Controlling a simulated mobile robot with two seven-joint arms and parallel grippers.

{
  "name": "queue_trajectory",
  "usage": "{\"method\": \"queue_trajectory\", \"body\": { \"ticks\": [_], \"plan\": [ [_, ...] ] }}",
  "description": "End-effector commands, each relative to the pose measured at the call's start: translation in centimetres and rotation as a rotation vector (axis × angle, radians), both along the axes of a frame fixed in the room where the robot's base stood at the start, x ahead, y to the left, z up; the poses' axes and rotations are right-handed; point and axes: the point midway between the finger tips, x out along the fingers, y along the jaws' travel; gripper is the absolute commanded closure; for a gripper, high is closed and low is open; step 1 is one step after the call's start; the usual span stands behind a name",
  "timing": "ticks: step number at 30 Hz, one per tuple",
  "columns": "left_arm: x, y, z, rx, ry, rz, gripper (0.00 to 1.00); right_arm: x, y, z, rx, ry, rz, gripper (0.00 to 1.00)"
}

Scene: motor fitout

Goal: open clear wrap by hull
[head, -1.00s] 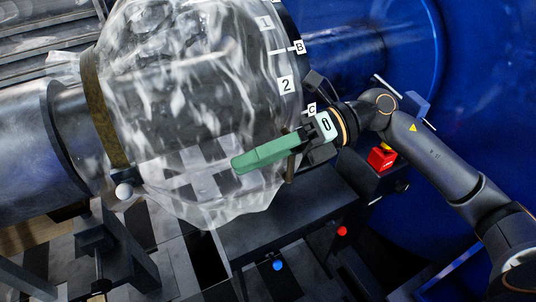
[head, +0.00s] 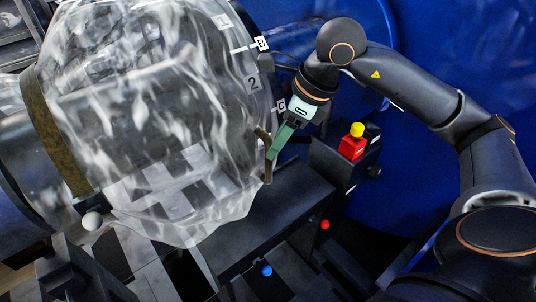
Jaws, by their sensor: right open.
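The clear wrap (head: 140,120) is draped over the large round hull in the head view, with its loose lower edge hanging over a checkered patch. A brown strap (head: 52,130) rings the wrap on the left. My right gripper (head: 271,150) has green fingers pointing down and left beside the wrap's lower right edge. It is open, near a small brown upright piece (head: 266,168). I cannot tell whether the fingers touch it or the wrap. My left gripper is not in view.
A red and yellow button box (head: 352,142) stands right of my right gripper. A dark bench (head: 275,215) lies below, with a red knob (head: 325,225) and a blue knob (head: 266,270). A white ball (head: 92,221) sits at lower left. Blue machinery fills the back right.

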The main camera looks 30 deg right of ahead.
Motion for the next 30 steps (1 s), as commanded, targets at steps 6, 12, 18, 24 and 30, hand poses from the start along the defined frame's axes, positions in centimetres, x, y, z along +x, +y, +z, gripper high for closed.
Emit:
{"method": "queue_trajectory", "body": {
  "ticks": [6, 12, 18, 24, 30],
  "plan": [
    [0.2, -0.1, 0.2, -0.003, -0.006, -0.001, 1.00, 1.1, 0.9, -3.5, 0.002, 0.003, 0.002, 0.48],
    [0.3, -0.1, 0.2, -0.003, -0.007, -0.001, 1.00, 1.6, 1.3, -4.8, 0.001, 0.001, 0.002, 0.48],
    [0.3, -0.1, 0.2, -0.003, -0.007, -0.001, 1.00, 1.6, 1.3, -5.0, 0.002, -0.001, 0.001, 0.48],
    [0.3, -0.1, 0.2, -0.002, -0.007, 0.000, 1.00, 1.6, 1.3, -4.9, 0.001, 0.000, 0.000, 0.60],
    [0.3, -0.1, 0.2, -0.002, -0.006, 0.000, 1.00, 1.6, 1.3, -4.9, 0.001, 0.000, 0.000, 0.83]
  ]
}}
